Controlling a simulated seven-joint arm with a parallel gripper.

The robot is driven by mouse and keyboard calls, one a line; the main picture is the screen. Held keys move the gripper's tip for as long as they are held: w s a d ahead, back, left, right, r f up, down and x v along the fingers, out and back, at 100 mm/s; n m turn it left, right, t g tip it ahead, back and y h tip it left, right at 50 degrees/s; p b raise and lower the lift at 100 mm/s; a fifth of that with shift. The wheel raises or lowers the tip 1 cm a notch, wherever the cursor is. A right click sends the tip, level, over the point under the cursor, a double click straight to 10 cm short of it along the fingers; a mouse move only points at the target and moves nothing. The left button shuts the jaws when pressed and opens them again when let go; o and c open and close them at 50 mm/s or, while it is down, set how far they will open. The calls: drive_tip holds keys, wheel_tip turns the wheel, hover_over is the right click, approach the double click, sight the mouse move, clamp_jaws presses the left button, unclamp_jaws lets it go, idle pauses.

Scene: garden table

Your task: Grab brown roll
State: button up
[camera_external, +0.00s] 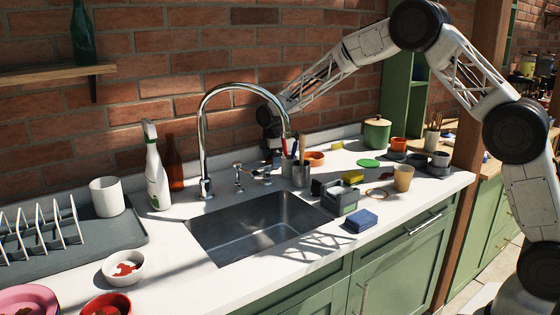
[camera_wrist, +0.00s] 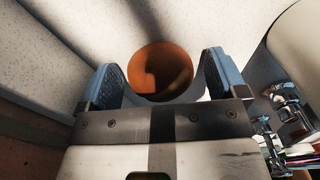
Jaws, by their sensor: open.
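My gripper (camera_external: 273,157) is low over the back of the counter, behind the chrome tap. In the wrist view its two blue-grey fingers (camera_wrist: 159,62) are open. A round orange-brown thing (camera_wrist: 161,72) lies between and just beyond them, with space on both sides. It looks hollow, with a lighter patch inside; I cannot tell whether it is a roll or a cup. I cannot pick it out in the external view.
The tap (camera_external: 203,140) arches in front of my gripper, beside the sink (camera_external: 262,228). Pens (camera_external: 289,146) stand in holders close to its right. The brick wall is close behind.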

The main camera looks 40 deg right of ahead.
drive_tip(key=c, duration=1)
drive_tip(key=shift+r, duration=0.1)
drive_tip(key=shift+r, duration=4.9)
